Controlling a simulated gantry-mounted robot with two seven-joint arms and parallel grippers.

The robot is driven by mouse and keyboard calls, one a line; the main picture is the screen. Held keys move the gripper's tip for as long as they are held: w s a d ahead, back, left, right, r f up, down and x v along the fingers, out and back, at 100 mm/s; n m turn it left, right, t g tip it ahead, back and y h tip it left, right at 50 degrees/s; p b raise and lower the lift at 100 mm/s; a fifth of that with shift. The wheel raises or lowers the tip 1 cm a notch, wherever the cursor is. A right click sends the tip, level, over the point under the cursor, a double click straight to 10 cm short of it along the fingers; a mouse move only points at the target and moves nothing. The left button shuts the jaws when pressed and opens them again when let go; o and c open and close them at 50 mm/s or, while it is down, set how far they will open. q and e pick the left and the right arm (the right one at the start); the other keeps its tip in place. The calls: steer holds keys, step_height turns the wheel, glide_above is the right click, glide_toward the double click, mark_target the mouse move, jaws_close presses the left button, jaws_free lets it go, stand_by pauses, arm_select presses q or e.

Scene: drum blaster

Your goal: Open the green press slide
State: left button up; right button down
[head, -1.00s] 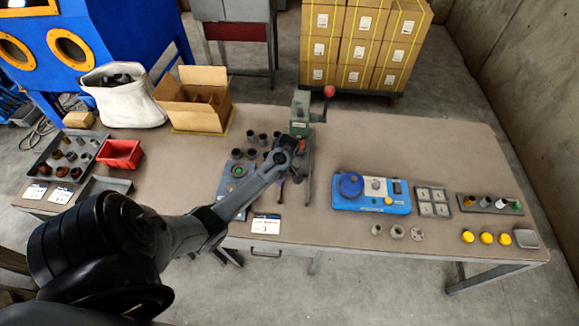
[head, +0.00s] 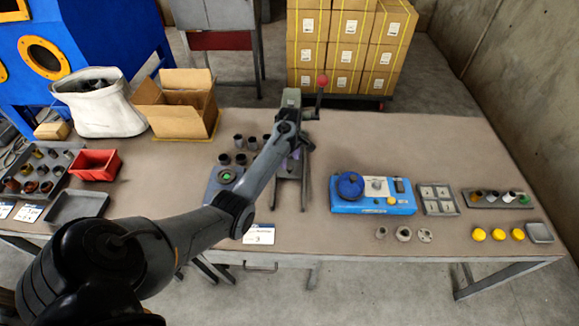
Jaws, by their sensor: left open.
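My left arm reaches across the table from the left, and my left gripper (head: 291,155) is open just in front of the press. My arm and wrist cover much of the press's lower part. The slide cannot be made out clearly, and I cannot tell whether the gripper touches it. My right gripper is out of view.
Several dark cups (head: 239,142) stand left of the press, near a plate with a green button (head: 227,176). A blue control box (head: 373,193) sits to the right. A cardboard box (head: 178,105) is at the back left.

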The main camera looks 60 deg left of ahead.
mark_target(289, 167)
arm_select(q)
steer(key=shift+f+b, duration=0.3)
steer(key=shift+f, duration=1.75)
jaws_close()
